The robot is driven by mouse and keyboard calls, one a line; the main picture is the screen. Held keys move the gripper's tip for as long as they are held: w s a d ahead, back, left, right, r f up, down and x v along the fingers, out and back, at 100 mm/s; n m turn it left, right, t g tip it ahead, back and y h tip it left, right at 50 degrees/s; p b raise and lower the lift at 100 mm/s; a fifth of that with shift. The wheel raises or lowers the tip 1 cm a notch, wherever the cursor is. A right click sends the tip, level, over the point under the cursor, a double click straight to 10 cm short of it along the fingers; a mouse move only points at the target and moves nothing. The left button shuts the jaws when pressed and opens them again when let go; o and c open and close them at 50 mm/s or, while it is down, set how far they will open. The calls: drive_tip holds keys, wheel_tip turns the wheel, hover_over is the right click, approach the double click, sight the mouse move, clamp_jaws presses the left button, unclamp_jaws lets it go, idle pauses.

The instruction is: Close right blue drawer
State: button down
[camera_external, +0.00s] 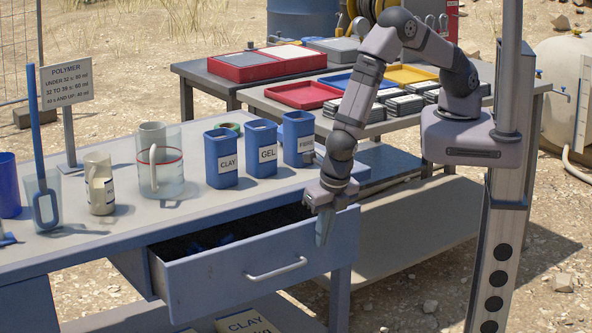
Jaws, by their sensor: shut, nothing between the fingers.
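The right blue drawer (215,283) of the blue-fronted bench is pulled well out, showing a dark inside with some blue items in it. Its pale bar handle (275,269) sits in the middle of the front panel. My gripper (322,240) points down at the right end of the drawer front, near its top edge. The fingers are shut and hold nothing. They overlap the drawer front in the picture; I cannot tell whether they touch it.
On the bench top (215,203) stand blue CLAY (221,158) and GEL (261,149) bins, another labelled bin (298,139), a clear beaker (160,165) and a white jug (99,184). Trays cover a grey table behind. Open ground lies in front at right.

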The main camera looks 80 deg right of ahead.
drive_tip(key=w+d+p, duration=0.1)
drive_tip(key=w+d, duration=0.7)
drive_tip(key=shift+r, duration=0.1)
idle(0.4)
drive_tip(key=s+a+r, duration=0.1)
drive_tip(key=r, duration=0.1)
drive_tip(key=s+a+r, duration=0.2)
drive_tip(key=r, duration=0.1)
drive_tip(key=s+a+r, duration=0.1)
drive_tip(key=r, duration=0.1)
drive_tip(key=shift+s+a+r, duration=0.3)
drive_tip(key=shift+a+r, duration=0.05)
drive_tip(key=shift+b+v, duration=0.3)
drive_tip(key=shift+v, duration=0.65)
